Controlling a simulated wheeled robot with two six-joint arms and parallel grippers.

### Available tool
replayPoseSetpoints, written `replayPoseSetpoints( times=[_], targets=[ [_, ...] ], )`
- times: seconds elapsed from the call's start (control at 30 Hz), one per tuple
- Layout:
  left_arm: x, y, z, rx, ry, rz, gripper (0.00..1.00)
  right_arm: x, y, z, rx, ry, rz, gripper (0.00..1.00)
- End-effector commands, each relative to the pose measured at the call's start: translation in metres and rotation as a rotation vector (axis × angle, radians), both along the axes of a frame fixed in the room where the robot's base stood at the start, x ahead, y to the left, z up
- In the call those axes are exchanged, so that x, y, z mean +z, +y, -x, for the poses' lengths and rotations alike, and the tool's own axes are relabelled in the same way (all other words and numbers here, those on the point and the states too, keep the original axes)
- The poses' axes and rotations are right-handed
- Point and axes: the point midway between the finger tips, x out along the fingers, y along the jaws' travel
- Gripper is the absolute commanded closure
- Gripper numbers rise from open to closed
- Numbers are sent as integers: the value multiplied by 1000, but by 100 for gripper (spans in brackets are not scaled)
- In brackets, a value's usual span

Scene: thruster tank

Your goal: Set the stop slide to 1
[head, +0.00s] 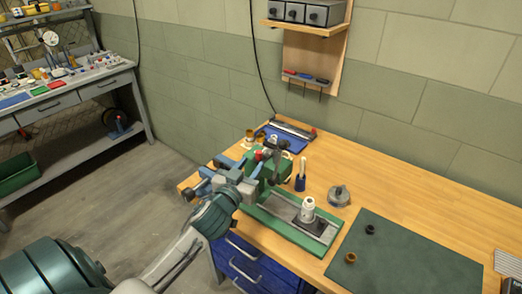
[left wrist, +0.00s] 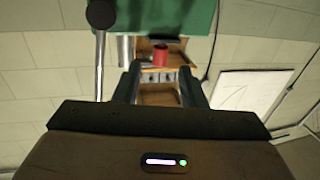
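A green bench device (head: 268,172) stands at the left end of the wooden bench, with a green and grey bed (head: 283,222) running toward the front right. A small red part (head: 259,156) shows on top of it. My left gripper (head: 246,176) is at the device and overlaps it. In the left wrist view its two fingers (left wrist: 160,72) are apart, with no object held. A red cylinder (left wrist: 161,55) appears between and beyond the fingertips, under a green block (left wrist: 165,15). The stop slide and its markings cannot be made out. My right gripper is not in view.
A white and dark fitting (head: 308,212) stands on the bed. A blue-handled tool (head: 301,175) and a grey round part (head: 339,196) stand behind it. A dark green mat (head: 400,262) lies right. A ball-ended rod (left wrist: 100,45) is left of the fingers in the wrist view.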

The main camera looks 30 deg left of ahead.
Motion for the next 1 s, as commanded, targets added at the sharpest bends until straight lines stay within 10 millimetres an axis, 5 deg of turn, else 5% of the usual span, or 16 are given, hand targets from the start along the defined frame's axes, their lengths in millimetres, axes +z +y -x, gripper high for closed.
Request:
replayPoseSetpoints(
  times=[0.3,0.7,0.9,1.0],
  targets=[
    [2,7,-50,0,1,1,63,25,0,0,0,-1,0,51],
    [-1,8,-59,-1,1,0,63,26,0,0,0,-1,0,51],
    [0,8,-59,-1,1,0,98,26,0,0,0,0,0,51],
    [0,8,-59,-1,1,0,100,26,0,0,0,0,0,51]
  ],
)
